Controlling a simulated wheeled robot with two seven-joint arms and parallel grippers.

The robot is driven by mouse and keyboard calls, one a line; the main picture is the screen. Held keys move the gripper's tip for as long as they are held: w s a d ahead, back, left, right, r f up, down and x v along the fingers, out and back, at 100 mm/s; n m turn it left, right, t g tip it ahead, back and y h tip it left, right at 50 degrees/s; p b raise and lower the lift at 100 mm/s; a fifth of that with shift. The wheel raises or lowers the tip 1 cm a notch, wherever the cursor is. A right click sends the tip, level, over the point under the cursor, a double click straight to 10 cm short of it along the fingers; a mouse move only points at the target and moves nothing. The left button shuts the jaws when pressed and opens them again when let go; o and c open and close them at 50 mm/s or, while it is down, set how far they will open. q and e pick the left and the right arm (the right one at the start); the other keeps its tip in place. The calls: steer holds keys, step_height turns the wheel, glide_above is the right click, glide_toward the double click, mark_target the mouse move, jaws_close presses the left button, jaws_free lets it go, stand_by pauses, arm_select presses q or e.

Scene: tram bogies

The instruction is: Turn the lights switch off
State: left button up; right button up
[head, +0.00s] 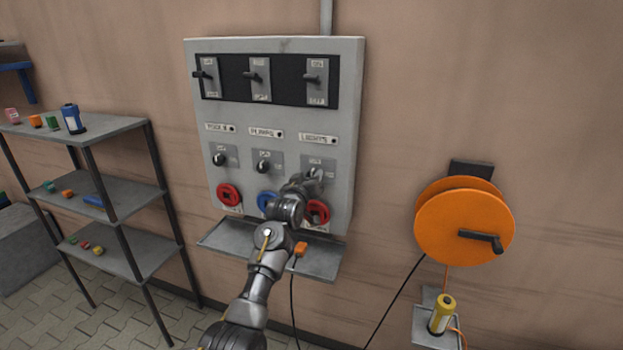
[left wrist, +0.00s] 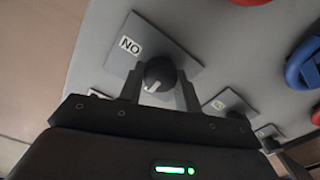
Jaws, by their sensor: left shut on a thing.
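A grey control panel (head: 350,120) hangs on the wall in the head view. Its lower row has three dark rotary knobs on square plates. The right-hand plate (head: 321,162) sits under a small label (head: 318,138), which seems to read "LIGHTS" but is blurred. My left gripper (head: 313,177) is at this plate and hides most of its knob. In the left wrist view the round black knob (left wrist: 159,74) with a white mark is between my fingers, which are shut on it. An "ON" label (left wrist: 131,46) shows upside down beside it. My right gripper is not in view.
A left knob (head: 219,159) and middle knob (head: 264,166) sit beside it. Lever switches (head: 256,77) are above; red (head: 228,195) and blue (head: 266,201) round fittings are below. A tray (head: 222,238) juts out underneath. Shelves (head: 120,125) stand left, an orange reel (head: 450,225) right.

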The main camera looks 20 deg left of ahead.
arm_select(q)
steer(key=o, duration=1)
steer(key=shift+c, duration=0.2)
steer(key=s+b, duration=0.3)
steer(key=s, duration=0.8)
steer(key=shift+a, duration=0.35)
steer(key=shift+w+f, duration=0.1)
steer(key=shift+f, duration=0.05)
